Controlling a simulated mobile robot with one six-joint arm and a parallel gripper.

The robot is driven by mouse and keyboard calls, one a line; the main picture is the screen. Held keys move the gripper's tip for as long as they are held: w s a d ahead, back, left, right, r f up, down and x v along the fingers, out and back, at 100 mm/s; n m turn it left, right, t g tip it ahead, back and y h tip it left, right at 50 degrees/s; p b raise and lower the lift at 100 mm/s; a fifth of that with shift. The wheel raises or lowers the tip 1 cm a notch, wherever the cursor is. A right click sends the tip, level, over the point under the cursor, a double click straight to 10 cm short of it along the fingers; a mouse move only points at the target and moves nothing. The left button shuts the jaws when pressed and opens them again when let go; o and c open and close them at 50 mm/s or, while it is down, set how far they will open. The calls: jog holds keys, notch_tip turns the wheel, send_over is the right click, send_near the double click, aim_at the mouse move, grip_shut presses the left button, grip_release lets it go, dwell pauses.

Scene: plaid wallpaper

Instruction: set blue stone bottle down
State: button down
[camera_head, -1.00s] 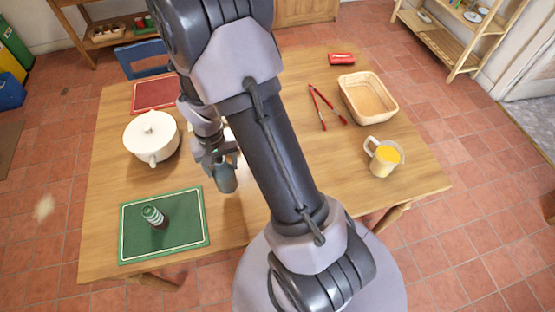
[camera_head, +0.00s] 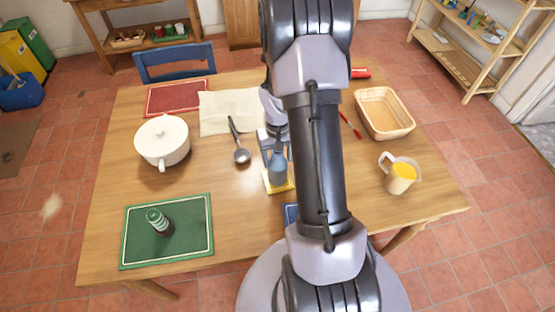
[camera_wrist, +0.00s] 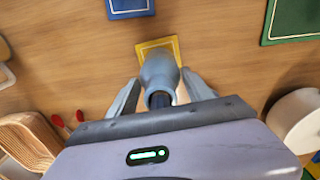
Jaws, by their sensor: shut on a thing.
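The blue stone bottle (camera_head: 278,168) is a grey-blue, rounded bottle held upright. My gripper (camera_head: 275,152) is shut on it from above; the wrist view shows the bottle (camera_wrist: 160,73) between the two fingers (camera_wrist: 160,88). The bottle appears over a small yellow mat (camera_head: 282,187), which also shows in the wrist view (camera_wrist: 172,42). I cannot tell whether its base touches the mat. My arm hides part of the table to the right of the bottle.
A ladle (camera_head: 241,156) lies left of the bottle, near a cream cloth (camera_head: 215,115). A blue mat (camera_head: 290,214) lies nearer. A white pot (camera_head: 162,140) and a green mat (camera_head: 195,215) with a dark bottle (camera_head: 158,221) are left. A jug (camera_head: 400,178) and basket (camera_head: 386,112) are right.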

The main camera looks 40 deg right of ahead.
jog(key=shift+f, duration=0.2)
jog(key=shift+f, duration=0.15)
jog(key=shift+c, duration=2.1)
grip_release()
